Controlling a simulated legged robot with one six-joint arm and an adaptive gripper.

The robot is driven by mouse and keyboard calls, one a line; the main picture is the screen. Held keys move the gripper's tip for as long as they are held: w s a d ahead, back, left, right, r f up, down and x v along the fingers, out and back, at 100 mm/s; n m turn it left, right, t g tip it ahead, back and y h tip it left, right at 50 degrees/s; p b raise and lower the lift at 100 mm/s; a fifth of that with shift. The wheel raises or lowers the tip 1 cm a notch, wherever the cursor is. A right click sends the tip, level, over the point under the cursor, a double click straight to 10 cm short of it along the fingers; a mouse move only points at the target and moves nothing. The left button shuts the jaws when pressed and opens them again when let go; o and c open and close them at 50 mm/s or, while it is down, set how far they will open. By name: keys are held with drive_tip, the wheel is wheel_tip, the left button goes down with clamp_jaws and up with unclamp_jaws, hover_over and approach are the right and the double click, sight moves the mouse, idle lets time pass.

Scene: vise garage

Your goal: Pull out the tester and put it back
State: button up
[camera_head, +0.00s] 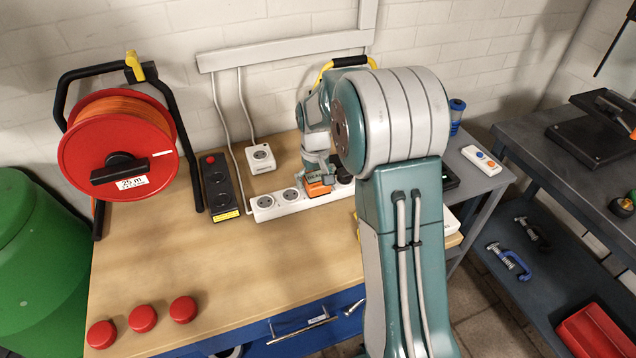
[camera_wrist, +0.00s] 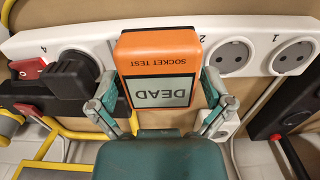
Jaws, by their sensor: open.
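The tester (camera_wrist: 158,55) is an orange block marked SOCKET TEST, with a grey display reading DEAD upside down in the wrist view. It sits at the white socket strip (camera_wrist: 195,24), between socket 2 (camera_wrist: 229,56) and the black plug (camera_wrist: 73,80) at position 4. My gripper (camera_wrist: 161,88) is open, with one finger on each side of the tester; contact cannot be told. In the head view the tester (camera_head: 318,188) shows below my gripper (camera_head: 319,168) on the strip (camera_head: 268,209). The tester's pins and socket are hidden.
A black power strip (camera_head: 219,188) and a white socket box (camera_head: 261,158) lie left of my gripper. A red cable reel (camera_head: 118,145) stands at the back left. Three red caps (camera_head: 142,319) sit at the front left. The wooden bench (camera_head: 230,275) is clear in the middle.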

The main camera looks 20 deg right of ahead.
sight(315, 177)
idle(0.4)
drive_tip(key=c, duration=1.1)
drive_tip(key=shift+r, duration=3)
